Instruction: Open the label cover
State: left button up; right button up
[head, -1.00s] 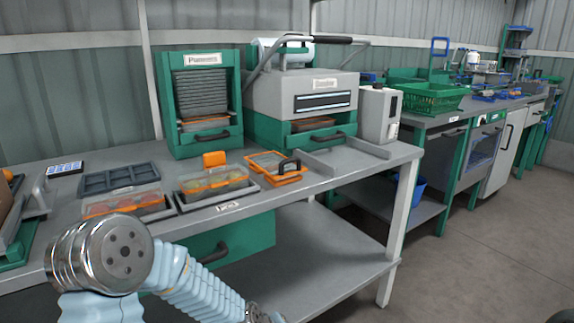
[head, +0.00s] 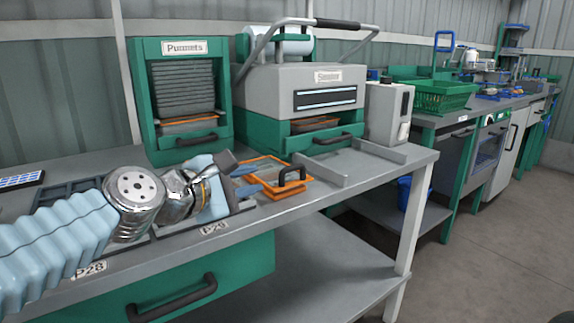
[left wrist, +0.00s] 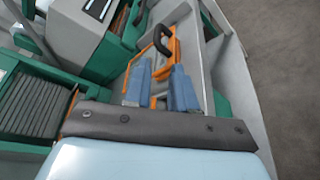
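I cannot tell for sure which part is the label cover. An orange frame (head: 262,172) with an upright black handle (head: 292,174) lies on the bench in front of the sealer. My left gripper (head: 247,180) reaches in from the left, low over the bench, with its blue fingertips at the frame's left side. The left wrist view shows the two fingers (left wrist: 160,86) apart with no object held between them. The black handle (left wrist: 161,40) stands beyond the fingertips there. Whether the fingers touch the frame is unclear. My right gripper is not in view.
The Punnets dispenser (head: 182,95) and grey-green sealer (head: 305,95) stand behind. A grey guide plate (head: 335,165) and white box (head: 388,112) are to the right. My arm hides most of the trays at left. The bench's front edge is close.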

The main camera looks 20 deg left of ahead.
aim_at(285, 170)
pick_arm(q)
jog(key=shift+w+r, duration=0.15)
jog(key=shift+w, duration=0.05)
jog(key=x, duration=1.3)
jog(key=shift+w+d, duration=0.1)
jog(key=shift+w, duration=0.1)
grip_shut()
